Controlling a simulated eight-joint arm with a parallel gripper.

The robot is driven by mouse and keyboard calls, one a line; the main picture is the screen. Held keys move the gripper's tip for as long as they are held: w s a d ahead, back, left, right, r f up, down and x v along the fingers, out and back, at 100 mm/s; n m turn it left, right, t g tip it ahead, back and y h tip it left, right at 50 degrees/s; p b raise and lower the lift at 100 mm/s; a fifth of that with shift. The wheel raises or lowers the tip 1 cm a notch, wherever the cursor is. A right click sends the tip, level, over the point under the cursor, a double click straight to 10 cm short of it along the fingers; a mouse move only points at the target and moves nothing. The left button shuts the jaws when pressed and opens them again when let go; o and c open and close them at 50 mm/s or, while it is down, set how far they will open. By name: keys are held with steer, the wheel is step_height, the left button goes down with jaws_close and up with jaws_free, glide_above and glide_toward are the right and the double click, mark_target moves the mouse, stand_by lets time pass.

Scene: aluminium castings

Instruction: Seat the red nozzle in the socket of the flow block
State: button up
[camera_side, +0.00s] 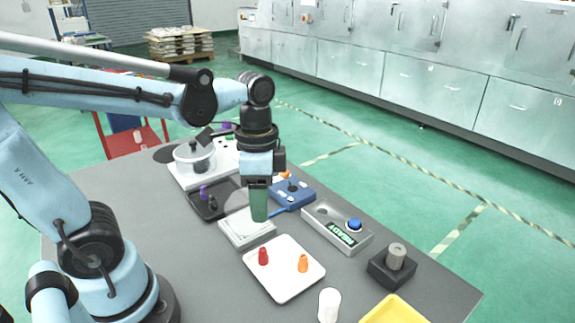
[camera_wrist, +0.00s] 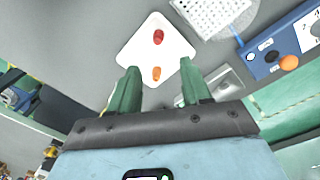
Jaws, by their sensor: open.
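The red nozzle (camera_side: 263,257) stands on the left part of a white tray (camera_side: 284,285). It also shows in the wrist view (camera_wrist: 158,37), beyond the fingertips. An orange nozzle (camera_side: 303,263) stands apart from it on the same tray. A blue block (camera_side: 293,197), seemingly the flow block, sits behind my gripper. In the wrist view the blue block (camera_wrist: 264,70) shows dark round openings and an orange piece on top. My gripper (camera_side: 259,219) points down with green fingers, above the table behind the tray.
A white ridged pad (camera_side: 247,230) lies behind the tray. A grey box with a blue button (camera_side: 353,225) and a dark block with a grey cylinder (camera_side: 395,257) stand to the right. A white cylinder (camera_side: 328,304) and yellow tray (camera_side: 395,310) are in front. The left tabletop is clear.

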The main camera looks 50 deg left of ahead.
mark_target(263, 249)
steer(key=shift+s+d+f, duration=0.1)
steer(key=shift+d+f, duration=0.1)
steer(key=shift+f, duration=2.6)
steer(key=shift+s+d+f, duration=0.1)
steer(key=shift+d+f, duration=0.05)
steer(key=shift+f, duration=2.6)
jaws_close()
